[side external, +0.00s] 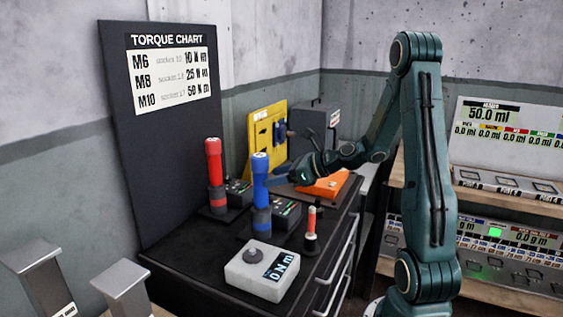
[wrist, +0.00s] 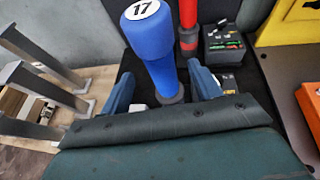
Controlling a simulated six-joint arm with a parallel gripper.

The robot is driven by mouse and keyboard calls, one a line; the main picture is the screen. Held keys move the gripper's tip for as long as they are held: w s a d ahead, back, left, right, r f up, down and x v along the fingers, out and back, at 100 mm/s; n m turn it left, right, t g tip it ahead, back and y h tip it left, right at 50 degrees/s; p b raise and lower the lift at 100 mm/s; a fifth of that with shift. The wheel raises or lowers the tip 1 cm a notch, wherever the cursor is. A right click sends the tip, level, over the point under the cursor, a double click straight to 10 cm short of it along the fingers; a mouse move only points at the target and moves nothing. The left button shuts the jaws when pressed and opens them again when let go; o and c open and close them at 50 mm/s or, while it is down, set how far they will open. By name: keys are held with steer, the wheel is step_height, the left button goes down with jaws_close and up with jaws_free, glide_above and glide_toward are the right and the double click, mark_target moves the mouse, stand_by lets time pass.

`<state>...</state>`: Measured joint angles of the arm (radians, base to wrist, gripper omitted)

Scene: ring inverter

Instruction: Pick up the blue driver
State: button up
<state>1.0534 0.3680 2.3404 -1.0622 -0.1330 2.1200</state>
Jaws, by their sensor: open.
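The blue driver (side external: 261,185) stands upright in a dark holder on the black cabinet top. In the wrist view the blue driver (wrist: 152,45) shows a white cap marked 17, and its shaft passes down between my fingers. My gripper (wrist: 160,85) is open, with one blue finger on each side of the driver and a visible gap on both sides. In the side view my gripper (side external: 278,180) reaches in from the right at the driver's handle height. The driver's lower end is partly hidden in the wrist view.
A red driver (side external: 214,165) stands behind to the left, beside a dark control box (side external: 238,193). A grey torque meter (side external: 262,270) and a small red-handled tool (side external: 311,222) are at the front. A yellow panel (side external: 267,138) and an orange block (side external: 323,186) are farther back.

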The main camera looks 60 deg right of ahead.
mark_target(255, 184)
steer(key=shift+f, duration=0.45)
steer(key=shift+x, duration=0.8)
steer(key=shift+x, duration=2.95)
steer(key=shift+r, duration=0.1)
steer(key=shift+r, duration=0.1)
steer(key=c, duration=1.2)
